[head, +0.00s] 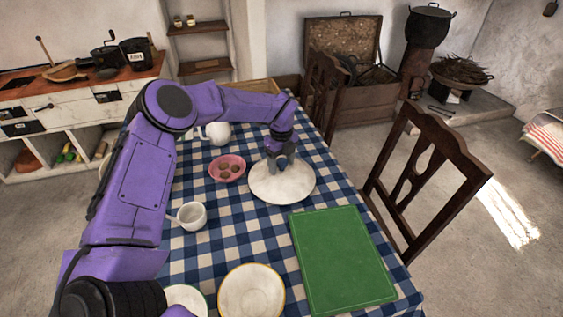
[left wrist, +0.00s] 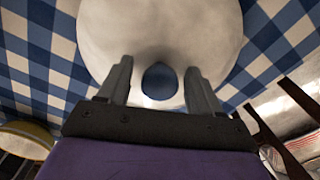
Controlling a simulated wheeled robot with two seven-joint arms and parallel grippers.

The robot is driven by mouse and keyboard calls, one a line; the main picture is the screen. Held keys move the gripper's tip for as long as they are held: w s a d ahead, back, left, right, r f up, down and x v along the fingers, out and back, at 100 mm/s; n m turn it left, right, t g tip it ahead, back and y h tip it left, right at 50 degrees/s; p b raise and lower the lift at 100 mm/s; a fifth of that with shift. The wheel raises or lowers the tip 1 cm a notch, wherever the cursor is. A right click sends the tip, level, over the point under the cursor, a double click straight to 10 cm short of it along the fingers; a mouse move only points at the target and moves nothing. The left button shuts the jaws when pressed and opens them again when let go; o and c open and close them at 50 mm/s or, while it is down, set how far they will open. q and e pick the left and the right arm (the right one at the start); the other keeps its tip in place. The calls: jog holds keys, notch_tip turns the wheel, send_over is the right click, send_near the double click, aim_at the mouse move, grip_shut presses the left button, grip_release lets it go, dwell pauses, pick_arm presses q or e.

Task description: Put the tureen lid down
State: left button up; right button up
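The tureen lid (head: 295,190) is a broad white disc with a blue knob (left wrist: 160,81). It looks to lie flat on the checked cloth, knob up, beyond the green board. My left gripper (head: 280,165) comes down over its middle. In the left wrist view the two fingers of my left gripper (left wrist: 157,75) stand on either side of the knob, with a gap showing on both sides. The fingers are open. The lid (left wrist: 160,30) fills the upper middle of that view. The lid's underside is hidden. My right gripper is not in view.
The blue-and-white checked table (head: 245,228) holds a pink bowl (head: 227,178) with brown round items, a white cup (head: 193,216), a white teapot (head: 218,132), a yellow-rimmed plate (head: 251,292) and a green board (head: 342,258). A wooden chair (head: 425,170) stands at the right edge.

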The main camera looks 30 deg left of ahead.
pick_arm(q)
jog(key=shift+r, duration=0.6)
notch_tip(320, 180, up, 11)
jog(key=b, duration=0.1)
jog(key=shift+r, duration=0.1)
